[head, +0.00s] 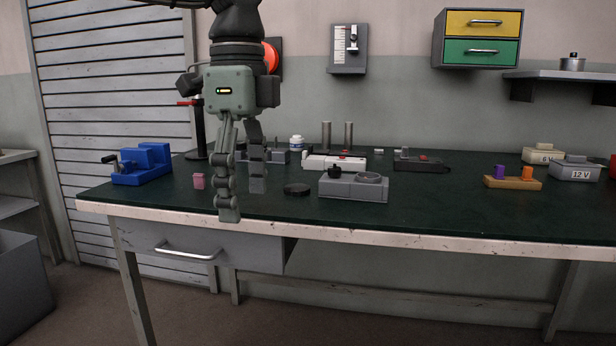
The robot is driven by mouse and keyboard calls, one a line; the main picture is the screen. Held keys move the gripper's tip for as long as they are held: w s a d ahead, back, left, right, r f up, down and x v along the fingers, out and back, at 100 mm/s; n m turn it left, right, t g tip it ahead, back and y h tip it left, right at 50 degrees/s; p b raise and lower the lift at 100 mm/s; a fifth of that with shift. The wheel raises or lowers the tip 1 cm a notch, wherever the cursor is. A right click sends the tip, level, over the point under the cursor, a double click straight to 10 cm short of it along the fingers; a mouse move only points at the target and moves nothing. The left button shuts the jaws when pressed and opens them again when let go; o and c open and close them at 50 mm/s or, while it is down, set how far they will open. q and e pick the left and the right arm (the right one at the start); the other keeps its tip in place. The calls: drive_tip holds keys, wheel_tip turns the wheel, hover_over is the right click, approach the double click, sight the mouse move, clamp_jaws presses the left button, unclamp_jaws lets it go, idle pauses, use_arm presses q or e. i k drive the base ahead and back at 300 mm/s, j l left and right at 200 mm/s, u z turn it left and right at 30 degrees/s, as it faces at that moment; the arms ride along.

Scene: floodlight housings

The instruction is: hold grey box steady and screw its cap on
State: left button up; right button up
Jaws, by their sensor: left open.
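The grey box (352,191) stands on the dark green bench top near its front edge. A round ring-shaped opening (369,178) is on its top right, and a small black fitting (334,172) is on its top left. A flat black round disc (297,189), which looks like the cap, lies on the bench just left of the box, apart from it. My left gripper (243,199) hangs down left of the disc, with its fingers spread and nothing between them. It touches neither the disc nor the box. My right gripper is not in view.
Behind the box are a white device (322,162) and a dark one (420,164). A wooden block with pegs (513,183) stands right. Bench between box and block is clear.

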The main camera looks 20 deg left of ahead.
sight(375, 189)
drive_tip(key=i+j, duration=0.2)
drive_tip(key=i, duration=0.3)
drive_tip(key=i+j, duration=0.15)
drive_tip(key=i, duration=0.35)
